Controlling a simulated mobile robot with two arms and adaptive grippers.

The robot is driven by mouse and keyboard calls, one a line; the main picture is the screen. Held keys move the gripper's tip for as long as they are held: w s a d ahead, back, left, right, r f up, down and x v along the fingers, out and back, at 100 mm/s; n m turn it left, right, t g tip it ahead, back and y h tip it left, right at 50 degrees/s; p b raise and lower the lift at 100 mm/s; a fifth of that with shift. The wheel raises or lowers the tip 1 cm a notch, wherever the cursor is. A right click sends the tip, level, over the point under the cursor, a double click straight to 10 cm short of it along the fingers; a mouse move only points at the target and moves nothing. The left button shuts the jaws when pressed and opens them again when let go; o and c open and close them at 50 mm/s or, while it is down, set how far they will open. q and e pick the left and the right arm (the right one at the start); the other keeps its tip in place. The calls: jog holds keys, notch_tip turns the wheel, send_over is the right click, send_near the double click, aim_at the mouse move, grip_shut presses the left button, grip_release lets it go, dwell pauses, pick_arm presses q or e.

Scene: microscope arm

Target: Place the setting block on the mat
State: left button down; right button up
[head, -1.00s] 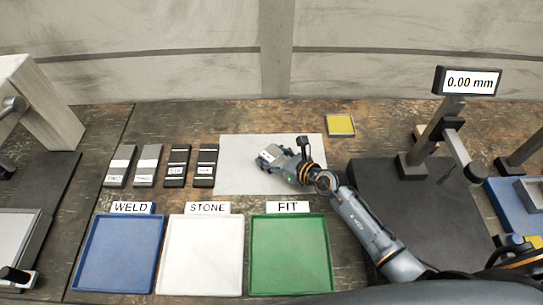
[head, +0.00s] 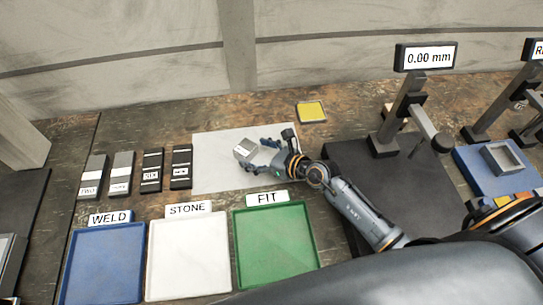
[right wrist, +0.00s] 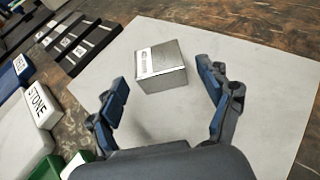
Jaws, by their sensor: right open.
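The setting block, a grey metal block with a white label (head: 246,150), sits on the pale grey mat (head: 215,178), near its middle. It also shows in the right wrist view (right wrist: 161,66), resting flat on the mat and just beyond the fingertips. My right gripper (head: 264,155) is low over the mat to the right of the block. Its two fingers are spread apart with nothing between them; the right wrist view shows the open gap (right wrist: 165,92). My left gripper is not in view.
Several labelled dark and grey blocks (head: 151,170) stand left of the mat. Blue (head: 104,262), white (head: 188,257) and green (head: 275,246) trays lie in front. A yellow pad (head: 312,111) is behind. A gauge stand reading 0.00 mm (head: 426,57) is at right.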

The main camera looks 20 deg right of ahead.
jog(key=v, duration=0.7)
jog(key=shift+s+d+r, duration=0.15)
jog(key=shift+s+d, duration=0.05)
jog(key=shift+s, duration=0.1)
